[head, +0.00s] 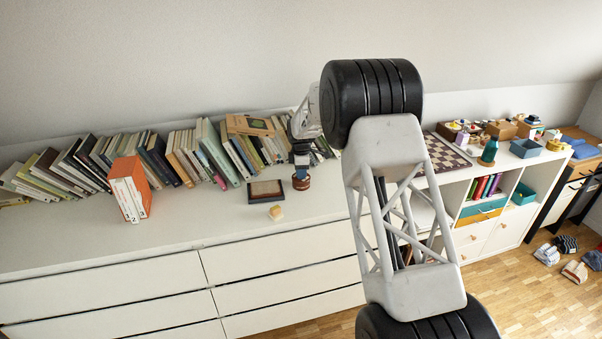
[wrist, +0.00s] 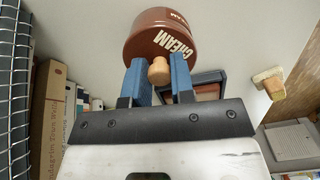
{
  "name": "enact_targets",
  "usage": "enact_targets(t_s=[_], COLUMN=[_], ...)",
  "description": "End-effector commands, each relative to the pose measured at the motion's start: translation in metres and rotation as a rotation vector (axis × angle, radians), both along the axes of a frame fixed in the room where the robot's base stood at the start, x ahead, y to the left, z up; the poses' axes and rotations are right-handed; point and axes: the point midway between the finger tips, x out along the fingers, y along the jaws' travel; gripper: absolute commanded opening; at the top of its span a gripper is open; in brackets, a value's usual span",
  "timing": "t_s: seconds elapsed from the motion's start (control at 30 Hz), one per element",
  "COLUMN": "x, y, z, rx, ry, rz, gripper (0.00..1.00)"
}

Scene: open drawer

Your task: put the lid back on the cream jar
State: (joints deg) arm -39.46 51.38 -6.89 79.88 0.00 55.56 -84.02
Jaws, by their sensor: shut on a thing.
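My gripper (wrist: 163,66) points down at the dresser top, its blue fingers on either side of a light wooden knob (wrist: 158,71). It is shut on the lid by this knob. Just beyond the fingertips is the round brown body of the cream jar (wrist: 150,35), lettered CREAM. In the head view the brown jar (head: 301,184) stands on the dresser top directly below my gripper (head: 301,167). Lid and jar line up closely there. I cannot tell whether the lid is seated or slightly above the rim.
A dark framed tray (head: 266,192) lies left of the jar, with a small cream-coloured block (head: 276,212) in front. Leaning books (head: 240,150) line the wall behind. The dresser's front left top (head: 60,240) is clear.

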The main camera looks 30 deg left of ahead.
Motion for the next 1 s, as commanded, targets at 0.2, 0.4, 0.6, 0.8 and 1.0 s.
enact_targets(t_s=[0.2, 0.4, 0.6, 0.8, 1.0], x=[-0.0001, -0.0002, -0.0002, -0.0002, -0.0002], y=[-0.0002, -0.0001, -0.0002, -0.0002, -0.0002], z=[-0.0007, -0.0008, -0.0010, -0.0010, -0.0010], rx=[-0.001, -0.001, -0.001, -0.001, -0.001], ry=[0.001, 0.001, 0.001, 0.001, 0.001], rz=[0.000, 0.000, 0.000, 0.000, 0.000], gripper=[0.00, 0.49, 0.53, 0.78, 0.78])
